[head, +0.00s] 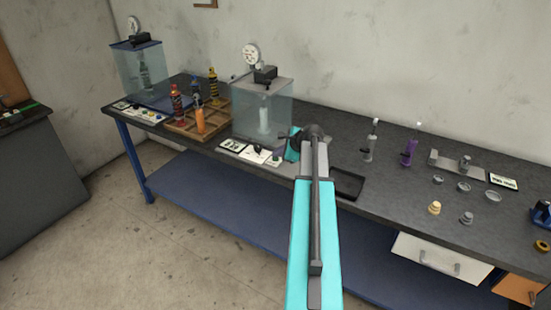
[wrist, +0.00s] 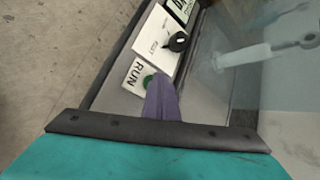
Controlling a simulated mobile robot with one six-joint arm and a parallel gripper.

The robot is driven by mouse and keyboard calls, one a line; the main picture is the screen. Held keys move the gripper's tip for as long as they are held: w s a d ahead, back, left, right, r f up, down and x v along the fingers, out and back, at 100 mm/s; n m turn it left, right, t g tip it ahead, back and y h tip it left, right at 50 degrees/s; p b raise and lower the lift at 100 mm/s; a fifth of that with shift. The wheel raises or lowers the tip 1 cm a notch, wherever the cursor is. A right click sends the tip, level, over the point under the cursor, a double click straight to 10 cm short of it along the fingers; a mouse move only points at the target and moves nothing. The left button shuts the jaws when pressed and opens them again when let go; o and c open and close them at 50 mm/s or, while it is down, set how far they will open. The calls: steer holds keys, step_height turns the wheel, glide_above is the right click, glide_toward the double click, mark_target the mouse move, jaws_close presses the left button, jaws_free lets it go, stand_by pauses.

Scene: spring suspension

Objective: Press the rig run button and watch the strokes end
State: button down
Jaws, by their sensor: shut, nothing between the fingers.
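The middle test rig (head: 262,112) is a clear-walled box with a grey top and a round dial gauge (head: 251,54). Its control panel (head: 248,153) lies along the front. In the wrist view the RUN label (wrist: 138,74) is beside a green button (wrist: 149,81), partly covered by my gripper. My gripper (wrist: 161,98) is shut and empty, its purple fingertips over the button's edge. I cannot tell whether they touch or press it. A black knob (wrist: 178,41) sits farther up the panel. Inside the box stands a pale shock absorber (wrist: 243,56).
A second rig (head: 142,72) stands at the bench's left end. A wooden tray (head: 190,128) with several coloured shocks is between the rigs. A black tray (head: 347,184) lies right of my arm. Loose small parts and a purple shock (head: 408,153) stand farther right.

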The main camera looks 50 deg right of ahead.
mark_target(278, 159)
steer(key=shift+r, duration=0.1)
steer(key=shift+r+p, duration=0.7)
steer(key=shift+r, duration=0.1)
step_height(278, 159, up, 5)
steer(key=p, duration=0.3)
stand_by(0.7)
stand_by(0.8)
